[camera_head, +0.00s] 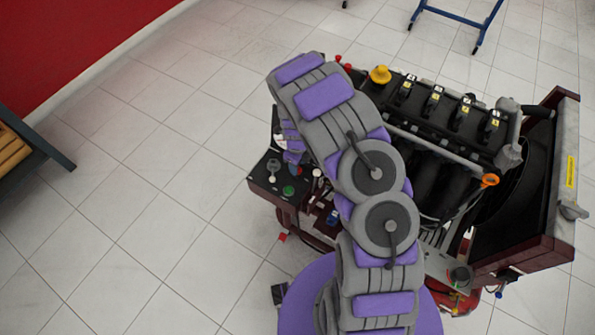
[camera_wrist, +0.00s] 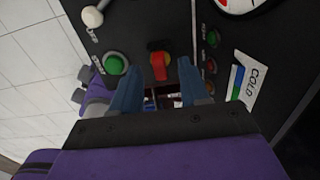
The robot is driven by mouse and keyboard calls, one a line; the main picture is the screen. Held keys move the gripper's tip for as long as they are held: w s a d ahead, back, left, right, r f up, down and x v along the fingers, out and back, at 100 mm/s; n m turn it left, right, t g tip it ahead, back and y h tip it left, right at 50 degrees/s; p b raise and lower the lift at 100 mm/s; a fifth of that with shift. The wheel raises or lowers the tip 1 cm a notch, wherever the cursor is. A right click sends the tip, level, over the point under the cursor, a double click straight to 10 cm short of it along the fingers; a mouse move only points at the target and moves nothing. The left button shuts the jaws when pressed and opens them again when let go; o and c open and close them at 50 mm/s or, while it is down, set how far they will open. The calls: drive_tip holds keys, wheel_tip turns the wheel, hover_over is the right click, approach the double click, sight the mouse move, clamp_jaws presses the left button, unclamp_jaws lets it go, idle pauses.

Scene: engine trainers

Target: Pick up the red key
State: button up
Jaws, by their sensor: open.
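The red key (camera_wrist: 159,67) sits in the dark control panel (camera_wrist: 140,30) in the wrist view, beside a green button (camera_wrist: 115,64). My gripper (camera_wrist: 158,82) is open, with its two blue fingers pointing at the panel. The key shows just beyond and between the fingertips, and nothing is held. I cannot tell the exact gap in depth between fingers and key. In the head view my gripper (camera_head: 294,168) is over the panel (camera_head: 262,186) at the left end of the engine trainer, and the key is hidden there.
A white-knobbed lever (camera_wrist: 93,17), a round gauge (camera_wrist: 238,4), small indicator lights (camera_wrist: 210,65) and a COLD label (camera_wrist: 246,88) surround the key. The engine trainer (camera_head: 440,120) stands to the right of the panel. A wooden-topped bench (camera_head: 14,150) is far left. Tiled floor between is clear.

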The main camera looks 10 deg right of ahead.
wheel_tip(320, 180, down, 3)
drive_tip(key=shift+r, duration=0.2)
drive_tip(key=shift+r, duration=0.1)
drive_tip(key=shift+c, duration=0.2)
clamp_jaws()
